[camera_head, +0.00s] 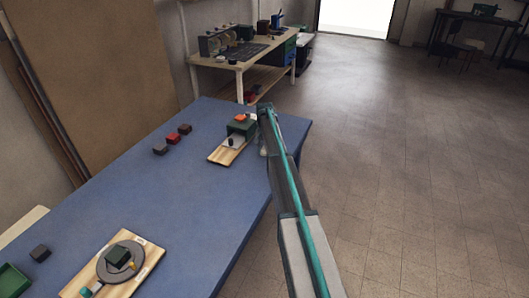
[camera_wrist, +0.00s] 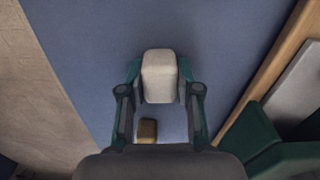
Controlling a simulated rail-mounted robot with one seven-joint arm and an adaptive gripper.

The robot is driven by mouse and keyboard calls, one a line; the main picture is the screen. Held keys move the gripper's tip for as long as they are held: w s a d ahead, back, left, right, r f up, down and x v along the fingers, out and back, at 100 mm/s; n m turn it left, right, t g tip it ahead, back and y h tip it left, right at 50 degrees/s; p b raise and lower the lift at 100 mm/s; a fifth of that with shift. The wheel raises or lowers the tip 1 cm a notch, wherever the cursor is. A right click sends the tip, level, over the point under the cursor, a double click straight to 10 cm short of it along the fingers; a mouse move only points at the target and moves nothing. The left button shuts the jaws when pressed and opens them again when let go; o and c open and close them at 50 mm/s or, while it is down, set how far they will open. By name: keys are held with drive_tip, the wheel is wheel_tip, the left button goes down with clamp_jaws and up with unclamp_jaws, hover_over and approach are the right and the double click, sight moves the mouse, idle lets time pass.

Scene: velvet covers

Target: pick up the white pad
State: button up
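The white pad (camera_wrist: 159,77) shows in the wrist view as a pale, rounded block. It lies between the two fingertips of my gripper (camera_wrist: 160,72), one finger close along each side. The gaps are too narrow to tell whether the fingers touch it. The blue table shows around the pad, and I cannot tell whether the pad rests on it. In the head view my gripper (camera_head: 263,138) is at the right edge of the blue table (camera_head: 200,195), beside a wooden board. My arm largely hides that spot, so the pad is not clear there.
A small yellow-brown block (camera_wrist: 147,129) is near the gripper's base in the wrist view. Several small blocks lie farther left. The table's middle is clear.

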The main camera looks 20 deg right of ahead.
drive_tip(key=shift+c, duration=0.7)
drive_tip(key=shift+r, duration=0.15)
drive_tip(key=shift+r+b, duration=0.5)
drive_tip(key=s+a+r+b, duration=0.4)
drive_tip(key=s+a+r, duration=0.3)
drive_tip(key=s+r, duration=0.4)
drive_tip(key=shift+s+a+r, duration=0.25)
drive_tip(key=shift+s+r, duration=0.15)
drive_tip(key=shift+s, duration=0.05)
drive_tip(key=o, duration=0.4)
drive_tip(key=c, duration=0.4)
